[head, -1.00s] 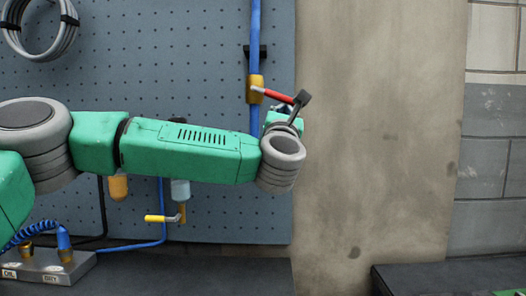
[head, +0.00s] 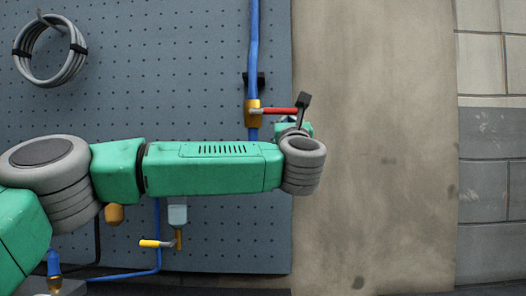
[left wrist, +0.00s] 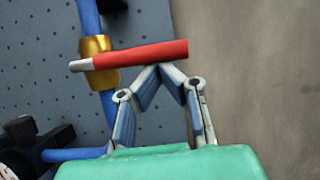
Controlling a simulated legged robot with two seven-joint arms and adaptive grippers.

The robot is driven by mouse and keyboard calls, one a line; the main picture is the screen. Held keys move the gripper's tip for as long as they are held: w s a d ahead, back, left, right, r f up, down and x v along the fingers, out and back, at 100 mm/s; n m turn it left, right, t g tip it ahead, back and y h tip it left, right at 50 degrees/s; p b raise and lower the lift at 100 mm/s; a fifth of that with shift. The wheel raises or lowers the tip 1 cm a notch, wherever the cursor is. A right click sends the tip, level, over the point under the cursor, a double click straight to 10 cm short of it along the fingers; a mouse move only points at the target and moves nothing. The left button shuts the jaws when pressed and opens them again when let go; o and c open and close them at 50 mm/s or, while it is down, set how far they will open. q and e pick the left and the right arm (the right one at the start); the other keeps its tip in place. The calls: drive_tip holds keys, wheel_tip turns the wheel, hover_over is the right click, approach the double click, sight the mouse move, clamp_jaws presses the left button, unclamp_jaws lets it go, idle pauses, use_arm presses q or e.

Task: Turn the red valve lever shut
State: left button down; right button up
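The red valve lever (head: 280,110) sticks out to the right from a brass valve (head: 252,114) on a vertical blue pipe (head: 253,50). It lies about level, across the pipe. My left gripper (head: 302,103) is at the lever's outer end in the head view. In the left wrist view the gripper's fingertips (left wrist: 157,72) come together just under the red lever (left wrist: 145,53), at or very near its lower edge. The lever is not between the fingers. The brass valve (left wrist: 97,52) shows behind the lever's left end. My right gripper is in neither view.
A grey pegboard (head: 190,60) carries the pipe. A cable coil (head: 48,80) hangs at upper left. A smaller valve with a yellow handle (head: 150,243) sits below my left arm. The bare wall (head: 370,150) right of the gripper is clear.

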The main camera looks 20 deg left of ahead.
use_arm(q)
wheel_tip(320, 180, down, 5)
drive_tip(key=b, duration=0.4)
drive_tip(key=v, duration=0.8)
drive_tip(key=shift+s+b, duration=0.3)
drive_tip(key=shift+s, duration=0.2)
drive_tip(key=shift+a, duration=0.1)
